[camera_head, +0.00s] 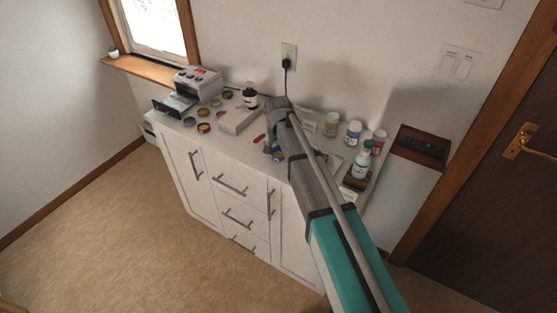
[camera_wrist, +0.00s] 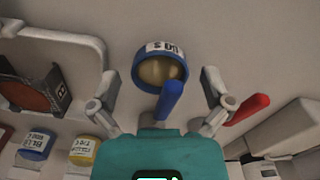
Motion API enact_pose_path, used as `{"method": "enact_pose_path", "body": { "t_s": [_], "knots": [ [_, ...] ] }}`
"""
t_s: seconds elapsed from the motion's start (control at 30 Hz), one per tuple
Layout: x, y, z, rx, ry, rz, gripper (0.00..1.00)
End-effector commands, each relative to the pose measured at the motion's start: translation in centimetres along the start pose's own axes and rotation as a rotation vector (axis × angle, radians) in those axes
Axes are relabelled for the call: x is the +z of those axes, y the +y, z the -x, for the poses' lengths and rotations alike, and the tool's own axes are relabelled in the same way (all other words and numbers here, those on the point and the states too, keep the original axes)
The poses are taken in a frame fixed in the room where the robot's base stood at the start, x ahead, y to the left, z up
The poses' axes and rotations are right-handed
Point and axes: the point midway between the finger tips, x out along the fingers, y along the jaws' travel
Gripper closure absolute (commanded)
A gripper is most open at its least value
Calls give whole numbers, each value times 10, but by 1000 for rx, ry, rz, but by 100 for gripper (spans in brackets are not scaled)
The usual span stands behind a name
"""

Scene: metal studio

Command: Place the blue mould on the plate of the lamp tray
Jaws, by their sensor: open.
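The blue mould (camera_wrist: 139,72) is a round blue ring with a white label and a tan inside, in the wrist view. A blue handle-like piece (camera_wrist: 170,101) sticks from its near side toward my gripper. In the head view the mould shows small and blue (camera_head: 275,149) at the cabinet top's front edge, partly hidden by my arm. My gripper (camera_wrist: 160,105) is open, with fingers apart on either side of the blue piece. I cannot tell whether they touch it. The lamp (camera_head: 197,83) stands at the left with its lamp tray (camera_head: 178,104) pulled out.
Several coloured rings (camera_head: 204,128) lie right of the lamp tray. A white box (camera_head: 237,120) and dark bottle (camera_head: 250,96) stand between them and my arm. A red item (camera_wrist: 248,108) lies beside my right finger. Jars (camera_head: 354,132) and a bottle (camera_head: 362,161) stand at the right.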

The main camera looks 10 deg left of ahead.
Motion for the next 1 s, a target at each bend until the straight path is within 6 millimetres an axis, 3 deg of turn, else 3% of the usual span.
{"method": "enact_pose_path", "body": {
  "t_s": [0.7, 1.0],
  "knots": [
    [0, 1, -4, 0, 0, -1, 0],
    [-1, 1, -4, 0, 0, -1, 56]
  ]
}}
